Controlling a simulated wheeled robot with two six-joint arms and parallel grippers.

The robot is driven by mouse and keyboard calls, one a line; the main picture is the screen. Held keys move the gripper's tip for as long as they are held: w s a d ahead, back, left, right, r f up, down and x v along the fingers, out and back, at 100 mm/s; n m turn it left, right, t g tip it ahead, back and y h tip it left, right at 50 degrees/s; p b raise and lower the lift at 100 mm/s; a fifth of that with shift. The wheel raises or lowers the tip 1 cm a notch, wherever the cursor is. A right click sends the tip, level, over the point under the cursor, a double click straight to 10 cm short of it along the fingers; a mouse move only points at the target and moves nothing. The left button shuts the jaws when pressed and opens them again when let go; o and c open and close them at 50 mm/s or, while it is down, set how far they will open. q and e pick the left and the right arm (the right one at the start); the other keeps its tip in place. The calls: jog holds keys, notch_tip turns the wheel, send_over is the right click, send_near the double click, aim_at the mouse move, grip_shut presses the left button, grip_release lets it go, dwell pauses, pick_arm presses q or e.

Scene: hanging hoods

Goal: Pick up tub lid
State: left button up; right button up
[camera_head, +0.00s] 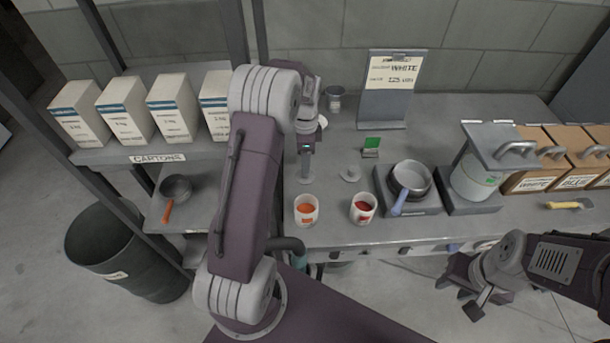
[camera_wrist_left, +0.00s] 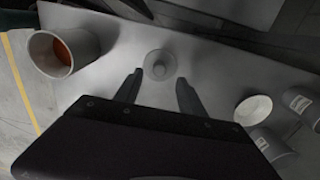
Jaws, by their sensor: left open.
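A small pale round lid with a centre knob (camera_head: 305,179) lies flat on the grey counter behind the orange-filled tub (camera_head: 305,209). A similar lid (camera_head: 350,174) lies to its right, behind the red-filled tub (camera_head: 363,208). My left gripper (camera_head: 306,158) points down above the left lid. In the left wrist view this lid (camera_wrist_left: 160,64) shows between the spread, empty fingers (camera_wrist_left: 160,90), slightly beyond their tips and apart from them. The orange-filled tub (camera_wrist_left: 62,52) stands open at the left there. My right gripper (camera_head: 460,298) is off the counter's front edge, empty, fingers apart.
A pan (camera_head: 409,178), a lidded pot (camera_head: 475,180) and labelled boxes (camera_head: 531,160) stand to the right. A white disc (camera_head: 322,122) and a cup (camera_head: 335,100) are behind the left gripper. A small green sign (camera_head: 371,144) and an upright notice board (camera_head: 385,105) stand behind the lids.

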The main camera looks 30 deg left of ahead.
pick_arm(q)
jog(key=f, duration=0.4)
jog(key=shift+d+f, duration=0.2)
jog(key=shift+f, duration=0.2)
jog(key=shift+a+f, duration=0.1)
jog(key=shift+f, duration=0.15)
jog(key=shift+r, duration=0.1)
grip_shut()
